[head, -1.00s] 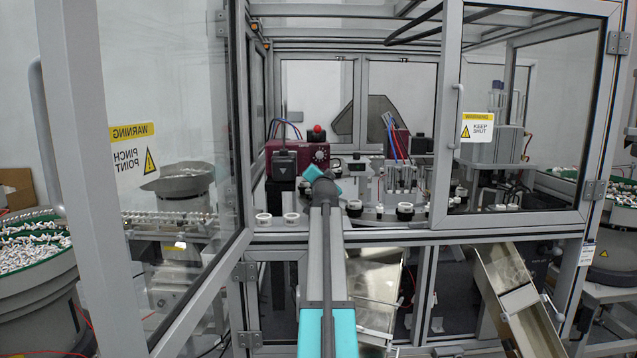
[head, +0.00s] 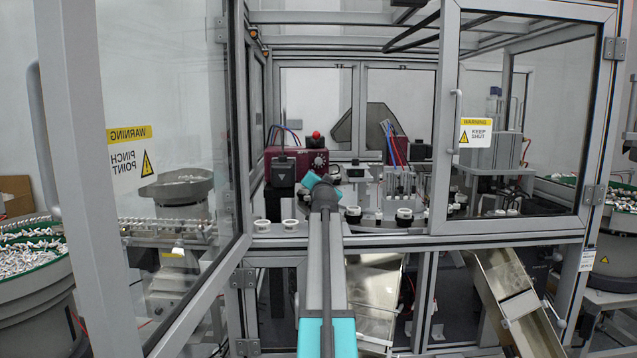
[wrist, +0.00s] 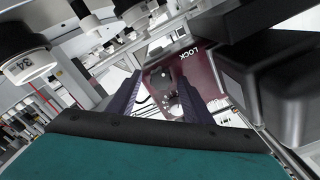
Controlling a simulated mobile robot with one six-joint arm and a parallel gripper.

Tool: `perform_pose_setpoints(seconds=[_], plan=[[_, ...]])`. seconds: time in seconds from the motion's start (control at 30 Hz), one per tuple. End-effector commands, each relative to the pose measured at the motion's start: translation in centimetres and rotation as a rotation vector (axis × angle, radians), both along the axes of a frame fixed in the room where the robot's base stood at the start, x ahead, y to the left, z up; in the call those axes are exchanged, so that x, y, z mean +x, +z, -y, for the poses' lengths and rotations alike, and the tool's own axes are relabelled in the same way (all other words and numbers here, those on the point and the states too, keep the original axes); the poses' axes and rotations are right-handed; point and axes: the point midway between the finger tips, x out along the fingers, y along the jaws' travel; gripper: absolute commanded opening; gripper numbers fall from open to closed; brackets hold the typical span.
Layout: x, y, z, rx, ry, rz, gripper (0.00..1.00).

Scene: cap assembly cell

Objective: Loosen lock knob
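A round black knob (wrist: 160,78) shows in the wrist view on a maroon panel, near the white word "LOCK" (wrist: 187,53). My gripper (wrist: 155,94) has its two dark purple fingers spread apart, with the knob in the gap between them as seen from the wrist. Nothing is held, and I cannot tell how far the fingertips are from the knob. In the head view the maroon box (head: 283,153) has a dark dial (head: 319,159) on its face and a red button on top. My teal wrist hides what lies behind it; the fingers do not show there.
A large black block (wrist: 287,85) stands close on the right in the wrist view. Cylindrical fittings (wrist: 28,67) crowd the upper left. In the head view a glass door (head: 190,130) stands open at left; a closed glazed panel (head: 525,110) covers the right side. White rings line the ledge.

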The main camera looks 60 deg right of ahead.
Motion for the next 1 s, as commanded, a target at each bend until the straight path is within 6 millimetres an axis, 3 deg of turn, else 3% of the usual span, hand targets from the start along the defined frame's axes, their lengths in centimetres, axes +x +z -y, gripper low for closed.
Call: perform_pose_setpoints(seconds=[0.47, 1.0], plan=[[-0.7, -0.2, -1.2, 0.003, 0.002, -0.001, 0.46], [-3.8, -0.3, -5.5, 0.002, 0.001, 0.0, 0.46]])
